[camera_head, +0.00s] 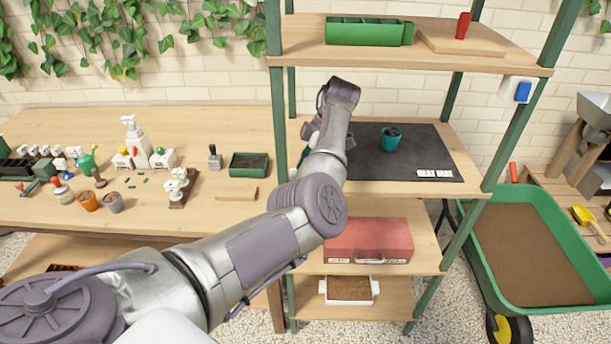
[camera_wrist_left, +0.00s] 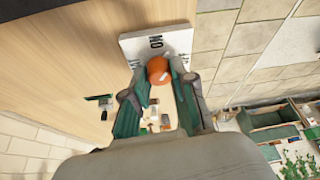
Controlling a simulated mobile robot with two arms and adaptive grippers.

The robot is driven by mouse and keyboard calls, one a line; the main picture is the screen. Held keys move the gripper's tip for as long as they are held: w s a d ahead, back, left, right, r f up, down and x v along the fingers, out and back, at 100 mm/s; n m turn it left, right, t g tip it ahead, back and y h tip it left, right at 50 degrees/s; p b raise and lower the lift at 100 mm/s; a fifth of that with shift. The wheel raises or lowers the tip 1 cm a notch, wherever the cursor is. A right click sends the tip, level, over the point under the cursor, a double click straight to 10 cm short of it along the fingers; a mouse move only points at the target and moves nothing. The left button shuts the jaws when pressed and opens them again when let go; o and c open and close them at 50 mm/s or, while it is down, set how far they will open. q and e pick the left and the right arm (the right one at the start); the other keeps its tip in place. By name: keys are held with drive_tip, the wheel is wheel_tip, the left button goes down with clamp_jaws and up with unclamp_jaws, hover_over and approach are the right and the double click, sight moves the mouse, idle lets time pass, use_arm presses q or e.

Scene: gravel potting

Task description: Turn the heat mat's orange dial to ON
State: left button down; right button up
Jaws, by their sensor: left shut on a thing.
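The orange dial (camera_wrist_left: 158,70) sits on a white plate (camera_wrist_left: 130,44) in the left wrist view. The plate carries dark lettering, with ON above the dial and other marks at both sides, partly hidden. My left gripper (camera_wrist_left: 160,80) has its fingertips on either side of the dial and is shut on it. A pale mark shows on the dial, but its exact setting is hard to tell. In the head view my left arm hides the dial and most of the gripper. The dark heat mat (camera_head: 435,140) lies on the middle shelf. My right gripper is in neither view.
A teal pot (camera_head: 391,138) and white labels (camera_head: 434,173) are on the mat. A green tray (camera_head: 365,31) is on the shelf above. A red case (camera_head: 369,240) sits below. A green wheelbarrow (camera_head: 523,200) stands at right, a cluttered bench (camera_head: 235,120) at left.

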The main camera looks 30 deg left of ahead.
use_arm(q)
drive_tip(key=n+b, duration=0.2)
drive_tip(key=n+g+h+b, duration=0.1)
drive_tip(key=n, duration=0.1)
drive_tip(key=shift+a+f, duration=0.15)
drive_tip(key=shift+f, duration=0.1)
drive_tip(key=shift+n+h+b, duration=0.4)
drive_tip(key=shift+n+b, duration=0.3)
drive_tip(key=shift+b, duration=0.05)
drive_tip(key=c, duration=1.2)
unclamp_jaws()
drive_tip(key=shift+s, duration=0.1)
drive_tip(key=shift+r, duration=0.1)
drive_tip(key=shift+r, duration=0.1)
